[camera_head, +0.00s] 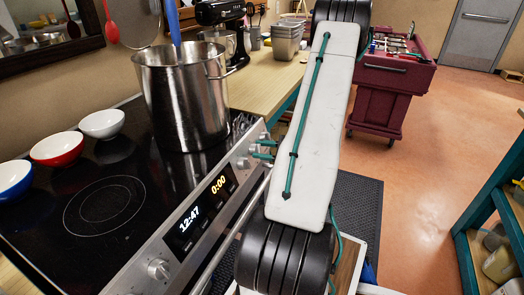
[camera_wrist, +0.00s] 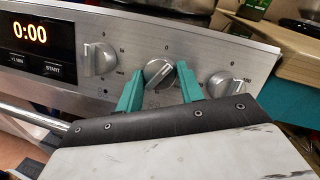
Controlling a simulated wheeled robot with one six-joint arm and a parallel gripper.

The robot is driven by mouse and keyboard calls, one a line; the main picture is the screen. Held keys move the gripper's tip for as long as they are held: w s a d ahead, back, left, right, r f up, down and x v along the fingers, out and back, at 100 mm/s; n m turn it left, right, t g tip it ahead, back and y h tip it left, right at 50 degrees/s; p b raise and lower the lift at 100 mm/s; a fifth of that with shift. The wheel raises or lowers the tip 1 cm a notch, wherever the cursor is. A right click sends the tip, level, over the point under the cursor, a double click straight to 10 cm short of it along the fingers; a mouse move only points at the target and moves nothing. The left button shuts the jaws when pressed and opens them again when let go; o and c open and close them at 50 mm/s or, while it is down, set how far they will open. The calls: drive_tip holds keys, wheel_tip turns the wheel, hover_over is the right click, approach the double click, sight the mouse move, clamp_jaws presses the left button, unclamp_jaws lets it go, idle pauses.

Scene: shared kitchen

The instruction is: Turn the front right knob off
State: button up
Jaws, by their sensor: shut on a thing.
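My gripper (camera_wrist: 160,69) has its two green fingers on either side of the middle one of three silver knobs in the wrist view, and it is shut on this knob (camera_wrist: 158,73). The knob's ridge looks tilted away from the 0 mark above it. Another knob (camera_wrist: 99,60) is to the left, beside the display, and one (camera_wrist: 226,83) is to the right; both are clear of the fingers. In the head view my gripper (camera_head: 258,149) reaches the stove's front panel from the right, and my arm partly hides the panel there.
The stove's black glass top (camera_head: 85,245) carries a large steel pot (camera_head: 180,100) near the knobs. Three bowls, white (camera_head: 101,123), red (camera_head: 57,148) and blue (camera_head: 12,180), stand at the left. A red cart (camera_head: 393,95) stands behind my arm. The floor at right is open.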

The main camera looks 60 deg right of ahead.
drive_tip(key=n+g, duration=0.1)
drive_tip(key=n, duration=0.2)
drive_tip(key=n+g+y, duration=0.1)
drive_tip(key=n, duration=0.3)
drive_tip(key=shift+d+r, duration=0.15)
idle(0.3)
drive_tip(key=o, duration=1)
drive_tip(key=v, duration=0.7)
drive_tip(key=shift+s+d, duration=0.2)
drive_tip(key=shift+s, duration=0.1)
